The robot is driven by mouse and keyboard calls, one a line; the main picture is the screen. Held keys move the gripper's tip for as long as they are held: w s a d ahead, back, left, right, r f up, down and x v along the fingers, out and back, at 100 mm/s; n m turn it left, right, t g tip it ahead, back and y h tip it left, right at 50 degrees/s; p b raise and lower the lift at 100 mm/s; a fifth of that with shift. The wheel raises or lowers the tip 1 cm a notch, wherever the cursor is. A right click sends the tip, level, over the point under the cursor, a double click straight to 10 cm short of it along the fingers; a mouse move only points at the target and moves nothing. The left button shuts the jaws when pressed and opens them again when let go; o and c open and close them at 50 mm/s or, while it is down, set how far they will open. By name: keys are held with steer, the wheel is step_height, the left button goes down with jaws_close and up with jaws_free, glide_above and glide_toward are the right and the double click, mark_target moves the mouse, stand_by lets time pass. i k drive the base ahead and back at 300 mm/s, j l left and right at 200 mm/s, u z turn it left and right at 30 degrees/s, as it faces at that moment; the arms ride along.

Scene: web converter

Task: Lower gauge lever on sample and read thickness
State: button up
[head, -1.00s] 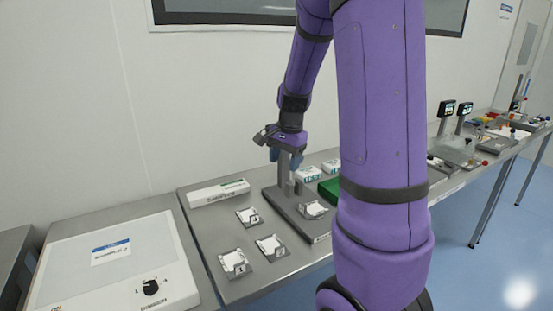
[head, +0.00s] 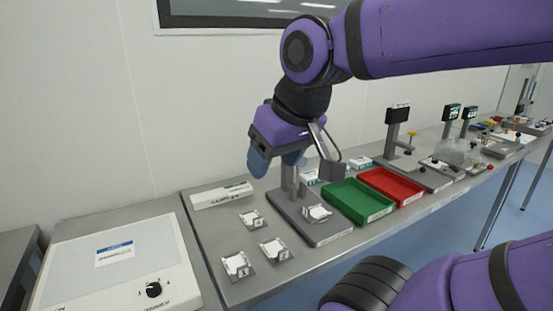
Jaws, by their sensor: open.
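My gripper (head: 278,162) hangs open and empty, its blue fingertips apart, at the upper part of a grey stand (head: 289,182). I cannot tell whether it touches the stand. The stand has a flat dark base (head: 323,233) with a small white sample (head: 317,212) on it. The gripper and wrist hide the stand's top, so I cannot make out a lever there. Further right stands a gauge with a dark display (head: 398,115) and a yellow knob (head: 412,134) at its side. The display is too small to read.
Several numbered samples (head: 236,263) lie left of the stand. A white box (head: 222,195) lies behind them. A green tray (head: 352,199) and a red tray (head: 390,186) sit to the right. A light box (head: 110,270) stands at the left.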

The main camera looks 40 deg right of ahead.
mark_target(302, 162)
steer(key=z, duration=1.05)
steer(key=i, duration=0.2)
